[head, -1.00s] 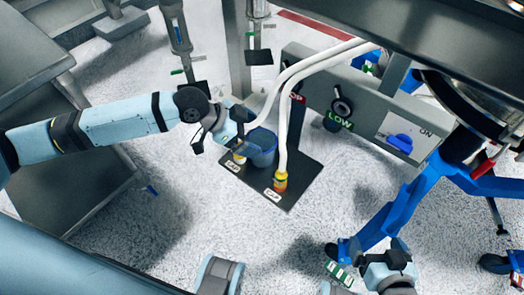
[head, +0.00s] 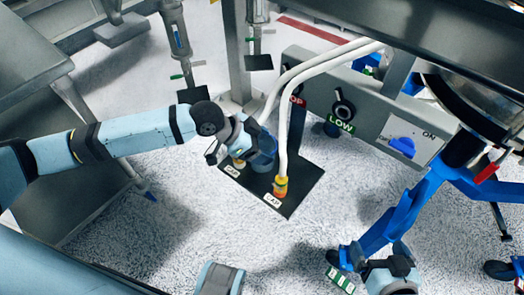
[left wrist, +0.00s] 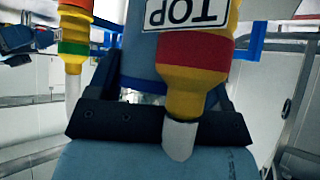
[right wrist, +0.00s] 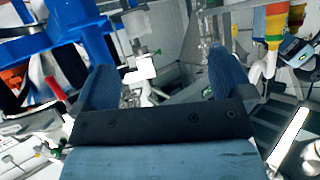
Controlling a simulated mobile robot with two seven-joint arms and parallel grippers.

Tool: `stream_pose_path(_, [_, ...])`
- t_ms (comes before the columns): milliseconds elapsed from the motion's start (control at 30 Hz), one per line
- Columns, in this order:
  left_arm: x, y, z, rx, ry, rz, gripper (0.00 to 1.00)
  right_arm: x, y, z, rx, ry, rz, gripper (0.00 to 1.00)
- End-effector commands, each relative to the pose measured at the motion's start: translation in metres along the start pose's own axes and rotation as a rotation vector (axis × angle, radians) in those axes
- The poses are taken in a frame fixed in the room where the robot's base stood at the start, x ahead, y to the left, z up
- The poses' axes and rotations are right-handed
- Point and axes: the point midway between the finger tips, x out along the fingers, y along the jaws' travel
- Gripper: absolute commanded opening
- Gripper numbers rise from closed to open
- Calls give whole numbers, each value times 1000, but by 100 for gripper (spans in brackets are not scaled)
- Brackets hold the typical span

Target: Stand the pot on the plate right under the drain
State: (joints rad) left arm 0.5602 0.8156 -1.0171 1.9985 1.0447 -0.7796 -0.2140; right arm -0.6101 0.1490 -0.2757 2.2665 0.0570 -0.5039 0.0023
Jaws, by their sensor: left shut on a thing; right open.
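The blue pot (head: 266,158) is at the black floor plate (head: 300,185), between two hose ends. My left gripper (head: 246,148) is shut on it from the left and hides part of it. I cannot tell whether the pot's base touches the plate. I cannot make out the drain for certain. My right gripper (head: 350,268) is low at the right; its fingers (right wrist: 165,88) are open and empty.
White hoses (head: 282,110) run down to the plate. A grey panel (head: 370,110) with a LOW knob stands behind. A blue-legged stand (head: 410,200) carries a round metal vessel (head: 465,95) at right. A steel table (head: 30,70) stands at left.

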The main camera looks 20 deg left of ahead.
Motion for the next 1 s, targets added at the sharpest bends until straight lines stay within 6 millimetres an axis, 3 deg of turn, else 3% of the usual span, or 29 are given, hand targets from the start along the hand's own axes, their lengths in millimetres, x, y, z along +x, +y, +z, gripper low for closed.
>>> stream_pose_path(167, [-10, -1, -11, 1, 2, -1, 49, -1, 0, -4, 2, -4, 3, 98])
stream_pose_path(600, [-63, 0, -68, 0, 1, 0, 49, -4, 6, 2, -9, -54, 27, 98])
stream_pose_path(867, [-66, -6, -74, -32, 1, -31, 49, -4, 5, 4, -15, -57, 25, 98])
stream_pose_path(1000, [-65, -27, -76, -151, 4, -155, 49, -4, 5, 3, -13, -56, 24, 98])
